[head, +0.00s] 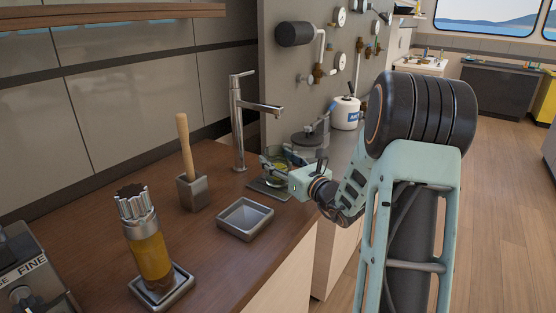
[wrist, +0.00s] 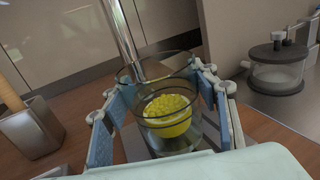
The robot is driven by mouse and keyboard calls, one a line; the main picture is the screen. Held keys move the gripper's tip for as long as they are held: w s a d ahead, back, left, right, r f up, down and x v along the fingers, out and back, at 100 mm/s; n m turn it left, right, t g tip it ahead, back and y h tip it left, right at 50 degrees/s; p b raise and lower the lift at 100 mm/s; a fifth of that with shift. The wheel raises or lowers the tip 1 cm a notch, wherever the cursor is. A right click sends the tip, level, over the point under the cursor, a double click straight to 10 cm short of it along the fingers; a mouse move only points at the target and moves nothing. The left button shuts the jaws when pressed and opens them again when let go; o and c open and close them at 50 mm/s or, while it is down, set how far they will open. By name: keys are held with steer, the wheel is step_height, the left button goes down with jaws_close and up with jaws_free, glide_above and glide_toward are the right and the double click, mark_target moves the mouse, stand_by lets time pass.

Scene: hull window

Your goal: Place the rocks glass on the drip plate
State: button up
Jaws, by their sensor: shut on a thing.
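The rocks glass (wrist: 192,128) is clear and upright, with a yellow, bumpy-looking thing (wrist: 167,112) inside it. My gripper (wrist: 160,104) is shut on the glass, one blue-padded finger on each side. In the head view the glass (head: 279,155) is at the end of my gripper (head: 282,165), partly hidden by the fingers. A flat dark grey plate (head: 267,189), which looks like the drip plate, lies on the wooden counter below the glass. It also shows behind the left finger in the wrist view (wrist: 134,146). I cannot tell whether the glass touches it.
A tall chrome tap (head: 238,125) stands just behind the plate. An empty square dish (head: 245,218) and a grey holder (head: 192,192) with a wooden handle stand to the left. A lidded glass jar (wrist: 277,68) is on the right. An amber grinder-like bottle (head: 150,255) stands in front.

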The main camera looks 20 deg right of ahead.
steer(key=o, duration=1.3)
steer(key=shift+f, duration=0.1)
steer(key=shift+o, duration=0.2)
steer(key=shift+r, duration=0.2)
steer(key=v, duration=1.2)
